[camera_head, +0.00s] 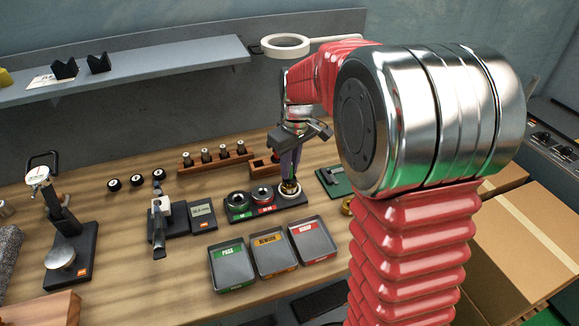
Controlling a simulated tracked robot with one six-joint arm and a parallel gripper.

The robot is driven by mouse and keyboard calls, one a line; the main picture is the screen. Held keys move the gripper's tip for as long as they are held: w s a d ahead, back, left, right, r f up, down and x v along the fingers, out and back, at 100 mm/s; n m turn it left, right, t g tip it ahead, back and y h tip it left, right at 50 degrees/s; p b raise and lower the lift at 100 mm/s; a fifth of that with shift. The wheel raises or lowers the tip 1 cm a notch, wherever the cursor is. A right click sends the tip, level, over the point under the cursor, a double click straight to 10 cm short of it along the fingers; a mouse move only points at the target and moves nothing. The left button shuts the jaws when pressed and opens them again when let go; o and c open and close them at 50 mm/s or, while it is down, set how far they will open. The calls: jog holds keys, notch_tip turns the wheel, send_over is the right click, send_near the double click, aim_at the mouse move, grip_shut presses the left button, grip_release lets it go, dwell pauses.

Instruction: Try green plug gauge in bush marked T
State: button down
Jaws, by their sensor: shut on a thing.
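My gripper (291,165) points down at the right end of a dark block on the bench. It is shut on a thin plug gauge (289,184), mostly hidden by the fingers, so its colour is not clear. The gauge's lower end is at the right-hand bush (290,195), a pale ring; I cannot tell whether it is inside or just above it. Two more bushes sit to the left on the block: one by a green label (238,199) and one by a red label (262,193). I cannot read a T on any bush.
Pass, rework and reject-style trays (273,252) stand in front of the block. A wooden rack (215,162) with several gauges is behind it. A dial stand (68,245) and a caliper-like tool (158,222) are at left.

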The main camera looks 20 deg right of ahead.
jog(key=shift+f, duration=0.45)
dwell(1.3)
jog(key=shift+r, duration=1.55)
dwell(2.6)
jog(key=shift+r, duration=2.5)
